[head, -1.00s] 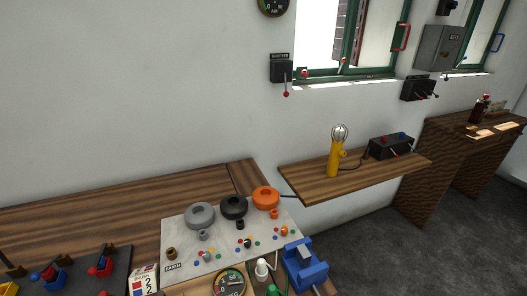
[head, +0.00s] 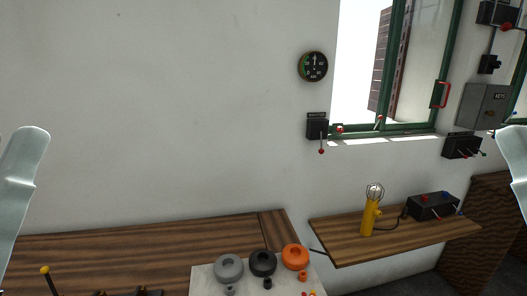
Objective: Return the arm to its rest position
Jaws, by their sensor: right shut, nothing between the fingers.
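A pale, smooth part of my left arm (head: 22,190) stands upright at the left edge of the head view. No fingers of the left gripper can be made out there. My right gripper (head: 518,165) is at the right edge, largely cut off by the frame. It is shut and empty, held up in front of the wall and clear of the bench and shelf.
The wooden bench (head: 150,240) runs along the bottom left, with a pale board (head: 205,280) carrying grey, black and orange rings. A yellow lamp (head: 370,215) and a black box (head: 433,207) stand on the shelf (head: 345,250).

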